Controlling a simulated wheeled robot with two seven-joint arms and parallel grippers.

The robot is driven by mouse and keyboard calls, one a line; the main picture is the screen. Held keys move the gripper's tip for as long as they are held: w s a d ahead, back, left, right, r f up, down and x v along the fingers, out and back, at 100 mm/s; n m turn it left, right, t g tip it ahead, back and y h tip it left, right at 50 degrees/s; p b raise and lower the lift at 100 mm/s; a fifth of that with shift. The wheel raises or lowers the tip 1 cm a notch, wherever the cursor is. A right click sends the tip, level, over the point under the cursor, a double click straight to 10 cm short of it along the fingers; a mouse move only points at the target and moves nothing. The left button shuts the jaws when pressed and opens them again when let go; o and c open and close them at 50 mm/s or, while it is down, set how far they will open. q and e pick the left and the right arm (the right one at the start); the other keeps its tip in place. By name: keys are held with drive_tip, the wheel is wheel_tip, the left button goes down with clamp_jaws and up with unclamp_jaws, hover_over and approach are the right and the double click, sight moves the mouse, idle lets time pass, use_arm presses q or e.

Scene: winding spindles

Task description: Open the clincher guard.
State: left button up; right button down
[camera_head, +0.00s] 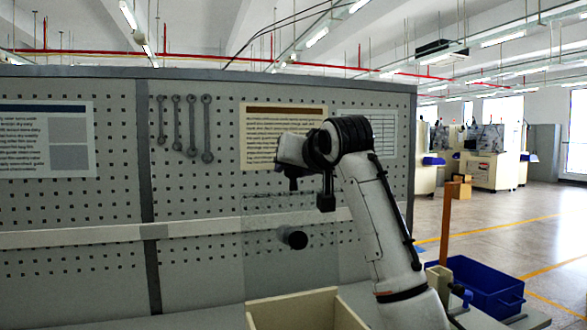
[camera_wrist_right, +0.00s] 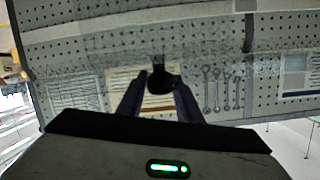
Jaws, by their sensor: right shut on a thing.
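The clincher guard (camera_head: 262,262) looks like a clear, see-through panel standing in front of the pegboard in the head view. My left gripper is not in view.
A grey pegboard (camera_head: 200,215) with hanging wrenches (camera_head: 191,125) and posted sheets stands behind. An open pale wooden box (camera_head: 292,308) sits below the guard. A blue crate (camera_head: 475,285) lies at the right, with open floor beyond.

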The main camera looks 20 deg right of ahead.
drive_tip(key=c, duration=1.5)
unclamp_jaws()
drive_tip(key=shift+a+f, duration=0.2)
drive_tip(key=shift+f, duration=0.05)
drive_tip(key=shift+o, duration=0.7)
drive_tip(key=shift+w, duration=0.1)
drive_tip(key=shift+r, duration=0.1)
drive_tip(key=shift+s+d+r, duration=0.1)
drive_tip(key=shift+s, duration=0.15)
drive_tip(key=b+v, duration=0.2)
drive_tip(key=v, duration=0.6)
drive_tip(key=shift+s, duration=0.3)
drive_tip(key=shift+s+r, duration=0.2)
drive_tip(key=shift+s, duration=0.4)
